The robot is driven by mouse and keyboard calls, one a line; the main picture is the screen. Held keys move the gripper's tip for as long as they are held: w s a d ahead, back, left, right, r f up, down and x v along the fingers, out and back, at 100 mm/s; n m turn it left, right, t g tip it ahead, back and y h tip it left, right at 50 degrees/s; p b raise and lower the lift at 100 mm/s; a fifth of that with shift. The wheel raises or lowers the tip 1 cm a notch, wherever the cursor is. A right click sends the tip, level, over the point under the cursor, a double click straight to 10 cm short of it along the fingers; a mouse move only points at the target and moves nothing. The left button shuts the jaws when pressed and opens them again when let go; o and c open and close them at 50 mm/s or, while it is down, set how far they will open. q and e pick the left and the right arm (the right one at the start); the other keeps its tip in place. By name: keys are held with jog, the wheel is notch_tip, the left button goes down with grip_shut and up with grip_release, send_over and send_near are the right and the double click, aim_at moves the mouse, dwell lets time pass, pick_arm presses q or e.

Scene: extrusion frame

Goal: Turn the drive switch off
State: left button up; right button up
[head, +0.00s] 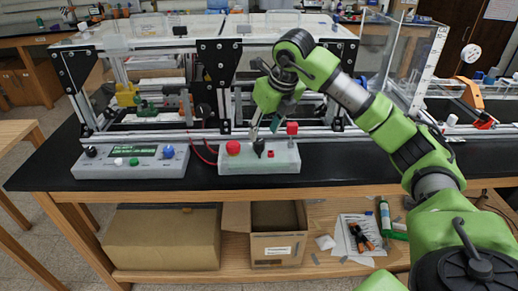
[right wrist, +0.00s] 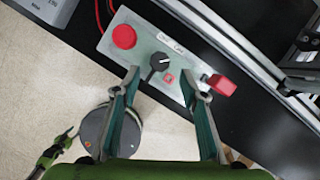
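The switch box (head: 284,163) sits at the bench's front edge. I cannot read which is the drive switch. My right gripper (head: 262,132) points down over the box. In its wrist view the fingers (right wrist: 163,84) are apart, with the knob and small red square showing between them. The right finger overlaps the red switch part's side; contact is unclear.
A grey control box (head: 130,162) with several knobs stands left of the switch box. The extrusion frame (head: 215,75) rises close behind.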

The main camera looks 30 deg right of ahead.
aim_at(260, 142)
jog(key=b+x, duration=0.2)
jog(key=x, duration=0.3)
jog(key=shift+w+f+b, duration=0.25)
jog(key=shift+f+b, duration=0.05)
jog(key=shift+f, duration=0.2)
jog(key=c, duration=1.1)
